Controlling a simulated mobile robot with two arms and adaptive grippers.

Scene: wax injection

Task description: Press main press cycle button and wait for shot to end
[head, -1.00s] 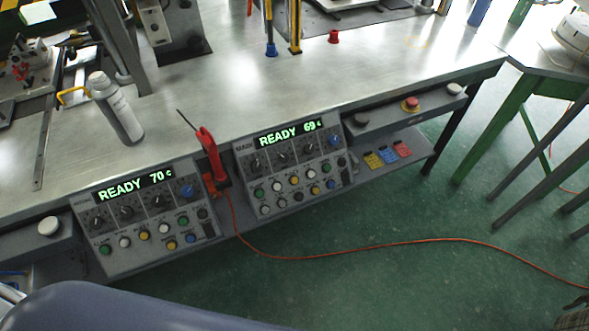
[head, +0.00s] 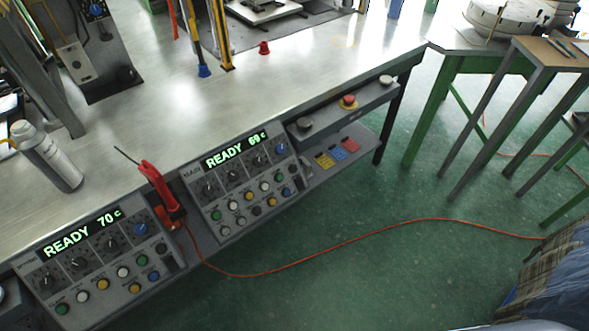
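The right control panel (head: 245,185) on the bench front has a green display reading READY 69 c. Below it are dials and several coloured buttons. The left control panel (head: 95,265) reads READY 70 c and has a similar set of dials and buttons. The button labels are too small to read. Neither of my grippers is in view.
A red hand tool (head: 158,187) stands between the panels, its orange cable (head: 350,238) trailing across the green floor. A spray can (head: 47,157) and a small red cup (head: 264,48) are on the metal bench (head: 300,85). A side table (head: 480,42) stands at upper right.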

